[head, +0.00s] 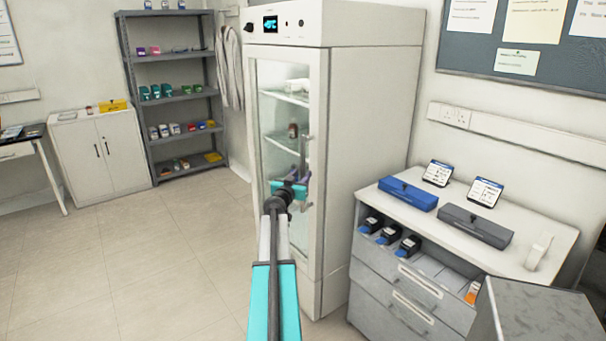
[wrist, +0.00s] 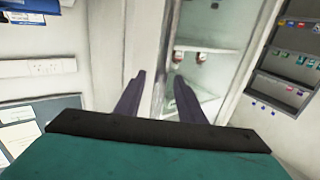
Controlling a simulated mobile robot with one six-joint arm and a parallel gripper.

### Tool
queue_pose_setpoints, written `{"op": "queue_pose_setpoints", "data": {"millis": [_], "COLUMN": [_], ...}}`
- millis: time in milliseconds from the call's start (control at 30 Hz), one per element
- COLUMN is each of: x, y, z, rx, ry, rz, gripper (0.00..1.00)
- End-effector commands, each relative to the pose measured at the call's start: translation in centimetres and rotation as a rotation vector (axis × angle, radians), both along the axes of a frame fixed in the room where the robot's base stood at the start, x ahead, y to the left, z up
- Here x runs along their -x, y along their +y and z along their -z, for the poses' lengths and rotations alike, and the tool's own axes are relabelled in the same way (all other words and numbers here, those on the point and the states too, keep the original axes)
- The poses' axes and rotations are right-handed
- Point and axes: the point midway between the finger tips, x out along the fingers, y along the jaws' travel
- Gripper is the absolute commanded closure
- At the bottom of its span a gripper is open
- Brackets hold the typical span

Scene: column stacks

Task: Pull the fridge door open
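The fridge (head: 372,130) is a tall white cabinet with a glass-fronted door (head: 284,75), which looks closed in the head view. A vertical bar handle (head: 309,150) runs along the door's right side. My gripper (head: 303,180) is at the lower part of this handle, partly hiding it. In the wrist view, my gripper (wrist: 158,90) has its two dark fingers spread apart. A pale upright bar, apparently the handle (wrist: 163,75), shows between them. I cannot tell whether either finger touches it. The fridge shelves (wrist: 205,65) show through the glass.
A drawer unit (head: 395,295) with a blue case (head: 408,193) and a grey case (head: 476,225) stands right of the fridge. A grey shelf rack (head: 172,101) and a white cupboard (head: 97,155) stand at the back left. The tiled floor (head: 140,250) left of the fridge is clear.

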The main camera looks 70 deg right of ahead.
Motion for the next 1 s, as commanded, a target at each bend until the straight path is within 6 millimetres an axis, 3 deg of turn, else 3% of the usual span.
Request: {"op": "queue_pose_setpoints", "data": {"millis": [300,733,933,1000], "x": [-0.1,-0.1,-0.1,-0.1], "y": [-2.4,-2.7,-2.6,-2.6], "z": [0.0,0.0,0.0,0.0], "rx": [0.000,0.000,0.000,0.000], "ry": [0.000,0.000,0.000,0.000], "rz": [0.000,-0.001,0.000,0.000], "gripper": [0.64,0.64,0.96,1.00]}}
